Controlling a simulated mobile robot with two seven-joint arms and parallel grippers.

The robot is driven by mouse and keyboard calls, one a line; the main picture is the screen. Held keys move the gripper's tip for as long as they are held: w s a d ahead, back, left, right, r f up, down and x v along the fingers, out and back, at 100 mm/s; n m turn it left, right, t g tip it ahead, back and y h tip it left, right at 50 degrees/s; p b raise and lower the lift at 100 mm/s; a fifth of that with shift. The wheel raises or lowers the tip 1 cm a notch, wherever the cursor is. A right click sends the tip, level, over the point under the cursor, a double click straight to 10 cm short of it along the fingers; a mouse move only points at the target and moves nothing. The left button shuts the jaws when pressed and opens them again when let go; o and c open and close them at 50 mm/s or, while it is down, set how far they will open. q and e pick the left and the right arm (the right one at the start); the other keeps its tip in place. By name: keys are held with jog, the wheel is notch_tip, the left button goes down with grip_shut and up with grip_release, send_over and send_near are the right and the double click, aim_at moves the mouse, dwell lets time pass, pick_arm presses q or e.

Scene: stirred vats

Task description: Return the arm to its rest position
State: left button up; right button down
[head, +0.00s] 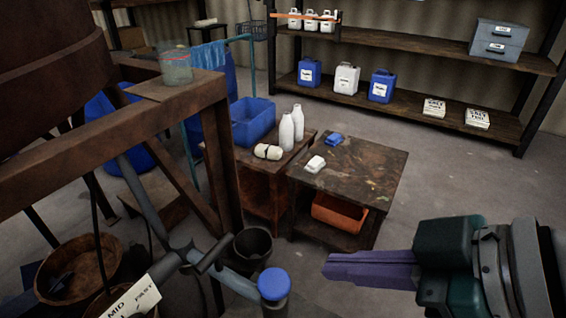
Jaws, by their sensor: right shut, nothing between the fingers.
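My right gripper (334,268) comes in from the lower right in the head view, with a green body and purple fingers. Its fingers are shut together with nothing between them. It points left and hangs in front of the low tables, apart from anything else. My left gripper does not show in this view.
A rusty vat (50,65) and its brown frame (110,130) fill the left. A blue-capped post (274,284) stands left of the gripper. A low table (365,170) carries small items above an orange bin (338,212). Shelves (400,108) stand behind. Floor (460,180) at right is clear.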

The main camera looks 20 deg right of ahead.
jog(key=shift+s+d+r, duration=0.1)
jog(key=shift+s+r, duration=0.05)
jog(key=shift+r, duration=0.1)
dwell(0.3)
jog(key=s+d+r+m+g+h+p, duration=0.25)
jog(key=s+m+g+h, duration=0.3)
jog(key=s, duration=0.45)
notch_tip(320, 180, up, 35)
jog(key=p, duration=3.6)
jog(key=shift+d+f, duration=0.15)
jog(key=shift+d, duration=0.2)
